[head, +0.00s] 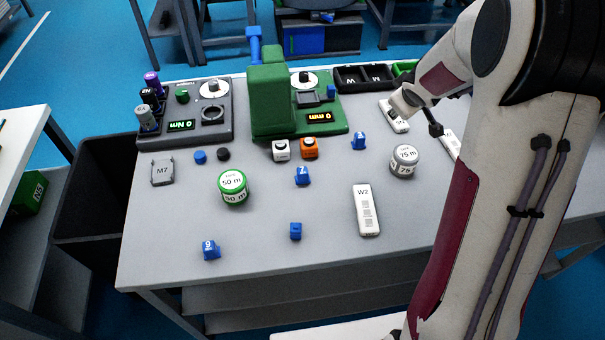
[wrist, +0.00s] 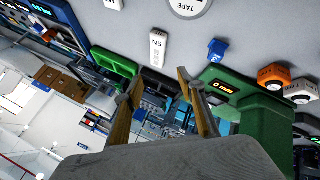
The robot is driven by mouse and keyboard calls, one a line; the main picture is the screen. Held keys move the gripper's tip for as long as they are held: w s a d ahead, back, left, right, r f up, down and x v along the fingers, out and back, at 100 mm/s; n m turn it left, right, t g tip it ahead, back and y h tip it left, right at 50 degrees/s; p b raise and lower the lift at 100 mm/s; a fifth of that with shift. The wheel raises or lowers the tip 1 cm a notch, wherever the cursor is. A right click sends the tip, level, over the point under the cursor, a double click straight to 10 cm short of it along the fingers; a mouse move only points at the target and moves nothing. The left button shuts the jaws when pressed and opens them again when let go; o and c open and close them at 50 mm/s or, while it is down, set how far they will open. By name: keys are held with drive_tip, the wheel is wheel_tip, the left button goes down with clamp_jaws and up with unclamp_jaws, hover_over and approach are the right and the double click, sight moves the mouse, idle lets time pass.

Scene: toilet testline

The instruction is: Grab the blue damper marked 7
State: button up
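The blue damper that looks marked 7 (head: 302,175) stands near the middle of the grey table, in front of the white and orange blocks. Other blue dampers are one near the green machine (head: 359,141), one with no readable mark (head: 295,231) and one marked 9 or 6 (head: 211,250) at the front left. My gripper (wrist: 160,79) is open and empty, with its two fingers spread apart. In the head view it is above the right back of the table, away from the marked-7 damper. The wrist view shows one blue damper (wrist: 216,49), its mark unclear.
The green machine (head: 272,95) stands tall at the back middle. A green-white tape roll (head: 233,188) and a grey-white one (head: 403,161) flank the marked-7 damper. A white W2 block (head: 366,209) lies to its right front. The table's front middle is mostly clear.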

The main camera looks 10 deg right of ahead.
sight(302, 170)
drive_tip(key=w+a+f+n+y, duration=0.2)
drive_tip(key=a+f, duration=0.1)
drive_tip(key=a, duration=0.1)
drive_tip(key=w+a+f+n+y, duration=0.2)
drive_tip(key=a+f+n+y, duration=0.1)
drive_tip(key=w+a+f+n+y, duration=0.2)
drive_tip(key=w+a+f+y, duration=0.1)
drive_tip(key=a, duration=0.1)
drive_tip(key=shift+a+f, duration=0.3)
drive_tip(key=shift+a, duration=0.05)
drive_tip(key=s+a+n+g+y, duration=0.1)
drive_tip(key=a, duration=0.1)
drive_tip(key=s+a+n+y, duration=0.1)
drive_tip(key=s+a, duration=0.1)
drive_tip(key=s+a+n+g+y, duration=0.1)
drive_tip(key=a+y, duration=0.1)
drive_tip(key=shift+s+f+g, duration=0.15)
drive_tip(key=shift+f+g, duration=0.05)
drive_tip(key=shift+g, duration=0.1)
drive_tip(key=s+a+r+n+g+y, duration=0.2)
drive_tip(key=s+a+r+g+y, duration=0.1)
drive_tip(key=s, duration=0.5)
drive_tip(key=shift+s+a+r+g, duration=0.25)
drive_tip(key=shift+a+r+g, duration=0.35)
drive_tip(key=shift+r+g, duration=0.25)
drive_tip(key=shift+f, duration=0.15)
drive_tip(key=shift+f, duration=2.9)
